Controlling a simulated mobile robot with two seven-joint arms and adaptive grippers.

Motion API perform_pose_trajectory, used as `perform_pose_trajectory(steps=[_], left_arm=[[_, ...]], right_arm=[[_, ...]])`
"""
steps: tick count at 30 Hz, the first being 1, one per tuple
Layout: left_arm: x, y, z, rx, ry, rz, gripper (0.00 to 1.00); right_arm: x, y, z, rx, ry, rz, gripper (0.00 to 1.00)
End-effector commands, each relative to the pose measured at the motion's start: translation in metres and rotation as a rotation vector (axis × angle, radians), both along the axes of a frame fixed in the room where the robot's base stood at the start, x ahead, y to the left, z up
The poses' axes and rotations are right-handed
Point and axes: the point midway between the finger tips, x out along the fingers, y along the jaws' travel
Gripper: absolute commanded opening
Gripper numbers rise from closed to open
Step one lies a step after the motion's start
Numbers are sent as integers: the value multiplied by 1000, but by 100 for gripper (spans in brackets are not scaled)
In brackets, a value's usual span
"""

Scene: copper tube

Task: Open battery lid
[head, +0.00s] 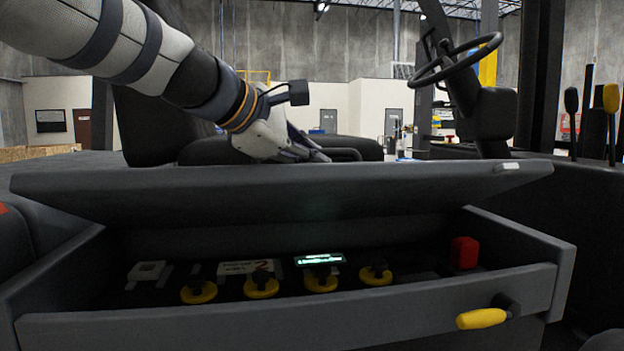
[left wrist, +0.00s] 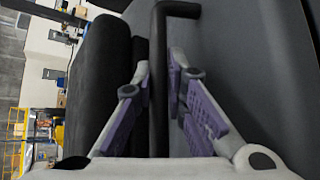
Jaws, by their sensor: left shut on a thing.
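The battery lid (head: 300,190) is a wide dark grey panel, tilted up with a gap below its front edge. My left gripper (head: 322,156) is behind the lid's upper edge. In the left wrist view, the gripper (left wrist: 160,80) is shut on a black bar handle (left wrist: 158,125), with a purple-padded finger on each side. The lid also shows there as a dark surface (left wrist: 245,70). Under the lid is the open battery compartment (head: 420,298), with several yellow caps (head: 262,287) inside. My right gripper is not in view.
A red block (head: 464,253) sits at the compartment's right end. A yellow-tipped handle (head: 482,318) sticks out of the front wall. A black seat (head: 165,130) stands behind the lid, and a steering wheel (head: 455,62) and levers (head: 611,105) are at the right.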

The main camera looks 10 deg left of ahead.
Motion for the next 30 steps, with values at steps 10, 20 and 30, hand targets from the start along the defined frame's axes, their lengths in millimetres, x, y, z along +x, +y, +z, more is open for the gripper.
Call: perform_pose_trajectory(steps=[10,20,30], left_arm=[[19,5,19,-42,111,0,0],[22,6,21,-49,131,0,0],[22,6,20,-49,131,0,0]], right_arm=[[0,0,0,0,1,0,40],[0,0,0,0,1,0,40],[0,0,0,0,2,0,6]])
